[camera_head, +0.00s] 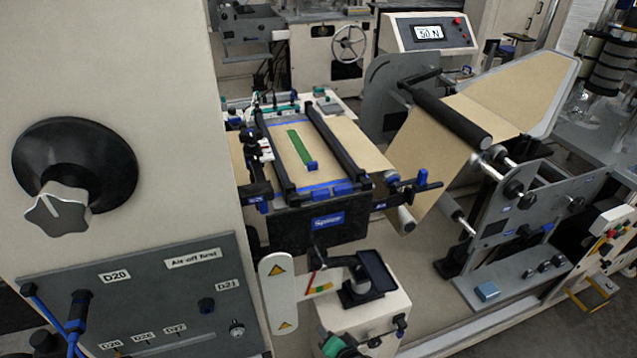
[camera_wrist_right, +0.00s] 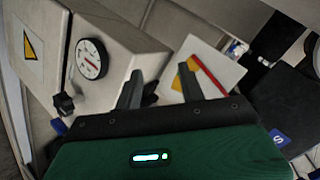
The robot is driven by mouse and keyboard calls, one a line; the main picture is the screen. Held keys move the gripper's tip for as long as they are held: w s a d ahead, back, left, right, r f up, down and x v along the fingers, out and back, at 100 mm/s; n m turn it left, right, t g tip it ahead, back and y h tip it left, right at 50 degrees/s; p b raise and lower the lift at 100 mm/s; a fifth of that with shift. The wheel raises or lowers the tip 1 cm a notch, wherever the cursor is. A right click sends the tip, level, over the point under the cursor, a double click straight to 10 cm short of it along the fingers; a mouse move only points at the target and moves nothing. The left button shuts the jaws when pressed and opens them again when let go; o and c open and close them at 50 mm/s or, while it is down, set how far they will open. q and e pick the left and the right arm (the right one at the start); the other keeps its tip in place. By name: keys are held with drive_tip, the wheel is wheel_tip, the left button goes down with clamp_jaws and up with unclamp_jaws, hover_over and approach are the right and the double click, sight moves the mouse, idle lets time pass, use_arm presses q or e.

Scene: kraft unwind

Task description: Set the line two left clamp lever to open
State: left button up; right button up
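The splicer table (camera_head: 325,221) stands mid-picture in the head view, with a brown web and a green strip (camera_head: 299,146) on it. Dark clamp bars run along its left side (camera_head: 275,155) and right side (camera_head: 336,145). Small black and blue fittings (camera_head: 256,187) sit at the left edge; I cannot tell which is the left clamp lever or how it is set. My right gripper (camera_wrist_right: 160,88) has a green body and two dark fingers standing apart, with nothing seen between them in the right wrist view. My left gripper is not in view.
A pale box (camera_head: 375,318) and warning plate (camera_head: 279,292) stand before the table. The wrist view shows a gauge (camera_wrist_right: 91,58). An unwind frame (camera_head: 520,225) stands right.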

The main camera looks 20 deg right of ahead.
drive_tip(key=w+d+r+m+t+p, duration=0.1)
drive_tip(key=w+r+m+t, duration=0.15)
drive_tip(key=r, duration=0.95)
drive_tip(key=w+d+r+m+t+p, duration=0.1)
drive_tip(key=w+r+m+t, duration=0.15)
drive_tip(key=r, duration=1.05)
drive_tip(key=m+t+h+p, duration=0.1)
drive_tip(key=m+p, duration=0.1)
drive_tip(key=m, duration=0.1)
approach(322, 197)
drive_tip(key=w+p, duration=0.2)
drive_tip(key=w, duration=0.3)
drive_tip(key=w+p, duration=0.2)
drive_tip(key=w, duration=0.2)
drive_tip(key=shift+w+a+f, duration=0.1)
drive_tip(key=shift+w+f, duration=0.05)
drive_tip(key=shift+w, duration=0.25)
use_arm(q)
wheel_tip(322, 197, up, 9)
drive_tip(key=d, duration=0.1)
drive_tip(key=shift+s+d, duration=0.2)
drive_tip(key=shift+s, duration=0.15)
use_arm(e)
drive_tip(key=shift+w+f, duration=0.15)
drive_tip(key=shift+w, duration=0.45)
drive_tip(key=shift+c, duration=0.2)
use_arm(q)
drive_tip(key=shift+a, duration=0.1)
use_arm(e)
clamp_jaws()
